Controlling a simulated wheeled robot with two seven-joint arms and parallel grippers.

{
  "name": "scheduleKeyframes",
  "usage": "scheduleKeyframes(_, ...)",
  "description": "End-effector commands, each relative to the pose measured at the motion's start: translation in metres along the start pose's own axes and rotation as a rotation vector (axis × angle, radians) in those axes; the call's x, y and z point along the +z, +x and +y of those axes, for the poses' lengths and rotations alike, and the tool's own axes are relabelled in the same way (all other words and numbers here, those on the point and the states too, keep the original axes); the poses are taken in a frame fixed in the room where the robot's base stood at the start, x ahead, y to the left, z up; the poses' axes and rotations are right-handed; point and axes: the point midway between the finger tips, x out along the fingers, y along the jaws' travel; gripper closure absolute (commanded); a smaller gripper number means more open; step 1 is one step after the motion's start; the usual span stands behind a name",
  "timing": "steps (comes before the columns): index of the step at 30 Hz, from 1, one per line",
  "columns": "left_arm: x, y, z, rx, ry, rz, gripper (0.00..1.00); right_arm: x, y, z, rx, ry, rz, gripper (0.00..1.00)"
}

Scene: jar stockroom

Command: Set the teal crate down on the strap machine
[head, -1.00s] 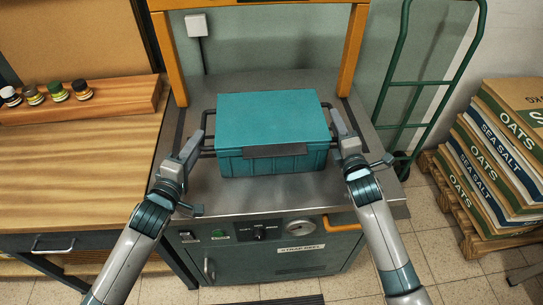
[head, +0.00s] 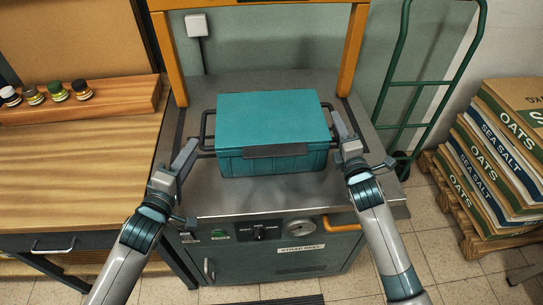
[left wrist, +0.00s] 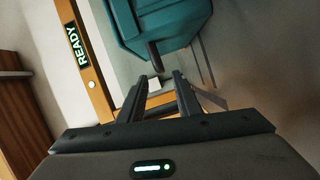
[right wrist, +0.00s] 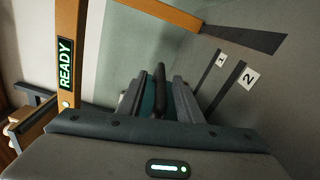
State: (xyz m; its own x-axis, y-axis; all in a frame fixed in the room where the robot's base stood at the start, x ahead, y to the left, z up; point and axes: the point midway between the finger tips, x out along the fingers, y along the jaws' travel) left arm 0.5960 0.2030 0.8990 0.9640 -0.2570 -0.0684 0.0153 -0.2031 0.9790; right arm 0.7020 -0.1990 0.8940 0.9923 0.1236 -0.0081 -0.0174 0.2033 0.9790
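The teal crate (head: 272,115), lid shut, rests level on the steel top (head: 240,198) of the strap machine (head: 290,262), below its orange arch. Its dark side handles show at left (head: 206,125) and right. My left gripper (head: 188,150) is open and empty, just off the left handle. The left wrist view shows that handle (left wrist: 155,55) beyond the open fingertips, with the crate (left wrist: 160,22) above. My right gripper (head: 341,126) is at the right handle. In the right wrist view its fingers stand apart on both sides of the handle (right wrist: 160,90), with small gaps.
A wooden workbench (head: 75,165) stands at left with a shelf of small jars (head: 57,90). A green hand truck (head: 412,85) leans behind at right. Sacks on a pallet (head: 495,145) stand at far right. Steel top is bare in front of the crate.

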Motion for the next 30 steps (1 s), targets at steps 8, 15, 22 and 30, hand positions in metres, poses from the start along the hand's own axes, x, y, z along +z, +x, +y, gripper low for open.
scheduleKeyframes(8,0.000,0.000,0.000,0.000,0.000,0.000,0.69,0.000,-0.041,-0.001,-0.001,0.000,0.001,0.68)
scheduleKeyframes(15,0.000,0.000,0.000,0.000,0.000,0.000,0.69,0.000,-0.083,0.000,0.000,0.000,0.001,0.68)
scheduleKeyframes(22,0.000,0.000,0.000,0.000,0.000,0.000,0.69,0.000,-0.106,0.000,0.000,0.000,0.000,0.68)
scheduleKeyframes(30,0.000,0.000,0.000,0.000,0.000,0.000,0.69,0.000,-0.110,0.000,0.000,0.001,0.000,0.68)
